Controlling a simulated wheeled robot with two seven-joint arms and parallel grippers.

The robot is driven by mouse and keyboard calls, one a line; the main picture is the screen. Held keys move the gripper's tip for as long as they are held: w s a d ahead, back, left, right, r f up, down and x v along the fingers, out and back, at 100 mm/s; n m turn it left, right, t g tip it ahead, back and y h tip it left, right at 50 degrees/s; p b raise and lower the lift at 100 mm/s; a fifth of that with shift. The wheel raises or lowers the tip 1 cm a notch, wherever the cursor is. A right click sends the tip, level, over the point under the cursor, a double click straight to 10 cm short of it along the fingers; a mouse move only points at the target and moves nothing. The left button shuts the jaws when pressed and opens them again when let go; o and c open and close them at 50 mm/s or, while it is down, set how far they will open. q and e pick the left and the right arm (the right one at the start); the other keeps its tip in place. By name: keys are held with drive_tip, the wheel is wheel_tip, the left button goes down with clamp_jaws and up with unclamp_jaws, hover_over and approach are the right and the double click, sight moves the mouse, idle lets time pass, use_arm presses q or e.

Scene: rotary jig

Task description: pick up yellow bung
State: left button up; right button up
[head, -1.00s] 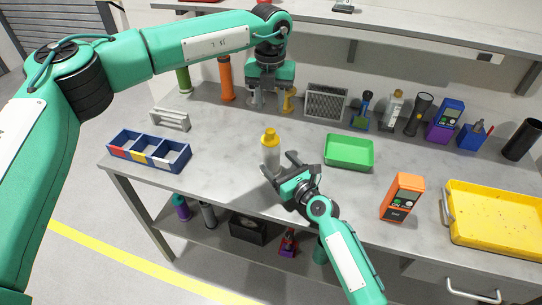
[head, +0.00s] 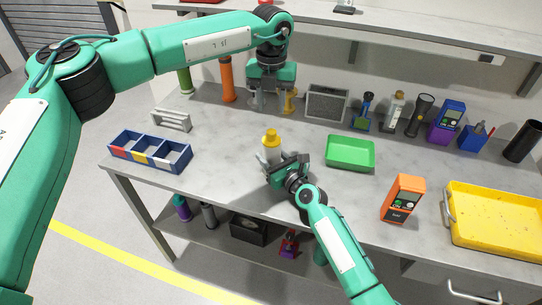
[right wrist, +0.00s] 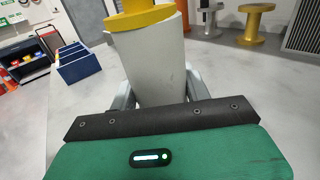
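The yellow bung (head: 271,138) stands upright on the bench, with a stepped yellow top over a pale grey body. In the right wrist view its yellow top (right wrist: 143,17) is cut off by the upper edge, and its grey body narrows downward. My right gripper (head: 276,160) is low at the bung, with its fingers spread on either side of the grey body. The fingertips are partly hidden behind the body, and I see no clear grip. My left gripper (head: 271,90) points down at the back of the bench, apart from the bung, and looks open.
A yellow spool-shaped piece (head: 290,101) stands near my left gripper. A blue divided box (head: 122,151) is at left, a green tray (head: 349,153) right of the bung, an orange meter (head: 402,198) and yellow tray (head: 447,205) further right. Bench between box and bung is clear.

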use_arm(q)
drive_tip(key=o, duration=0.3)
drive_tip(key=n, duration=1.6)
hover_over(271, 131)
drive_tip(key=f, duration=0.4)
drive_tip(key=shift+w+d+f, duration=0.25)
drive_tip(key=shift+w+d, duration=0.1)
drive_tip(key=shift+d, duration=0.05)
drive_tip(key=shift+s+a+f, duration=0.15)
drive_tip(key=shift+a+f, duration=0.05)
drive_tip(key=shift+f, duration=1.15)
drive_tip(key=shift+s+a+f, duration=0.1)
drive_tip(key=shift+a+f, duration=0.05)
drive_tip(key=shift+f, duration=1.15)
drive_tip(key=c, duration=1.1)
